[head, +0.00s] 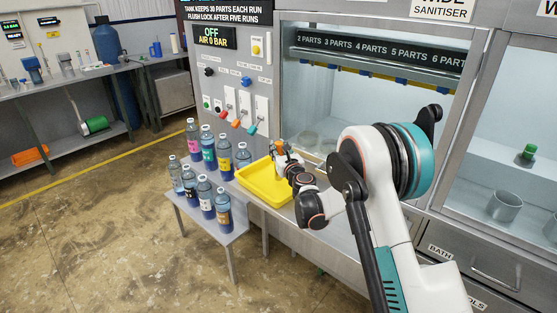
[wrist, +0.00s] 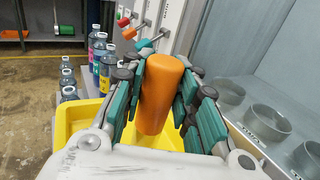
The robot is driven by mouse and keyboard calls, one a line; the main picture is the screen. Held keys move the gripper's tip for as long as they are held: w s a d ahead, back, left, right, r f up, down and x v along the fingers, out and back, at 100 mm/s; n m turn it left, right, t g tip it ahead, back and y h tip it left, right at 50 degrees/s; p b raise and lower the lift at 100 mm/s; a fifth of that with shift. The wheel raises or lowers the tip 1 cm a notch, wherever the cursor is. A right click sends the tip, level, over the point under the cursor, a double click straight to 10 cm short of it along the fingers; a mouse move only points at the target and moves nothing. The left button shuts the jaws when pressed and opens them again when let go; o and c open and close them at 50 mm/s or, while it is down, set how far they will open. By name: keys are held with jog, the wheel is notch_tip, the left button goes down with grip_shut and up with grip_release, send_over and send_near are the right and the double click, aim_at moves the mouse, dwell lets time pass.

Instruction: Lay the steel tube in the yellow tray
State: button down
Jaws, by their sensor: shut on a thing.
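My gripper (head: 285,158) is over the yellow tray (head: 254,190) in the head view. In the wrist view, the teal-padded fingers of my gripper (wrist: 166,98) are shut on a plain orange cylinder (wrist: 163,88), one on each side. The cylinder stands roughly upright in that picture, and I cannot see its far end fully. The yellow tray (wrist: 72,118) shows behind and below the fingers; I cannot tell whether the cylinder touches it. No bare steel tube is clearly visible; the held piece looks orange, not steel.
Several labelled bottles (head: 208,198) crowd the low side table left of the tray. A panel with coloured levers (head: 236,123) rises behind it. Right of the gripper, a glazed cabinet holds several round cups (wrist: 264,121). A workbench (head: 78,79) stands far left, with open floor between.

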jog(key=shift+f+b, duration=0.5)
jog(key=shift+f, duration=1.45)
jog(key=c, duration=1.3)
grip_release()
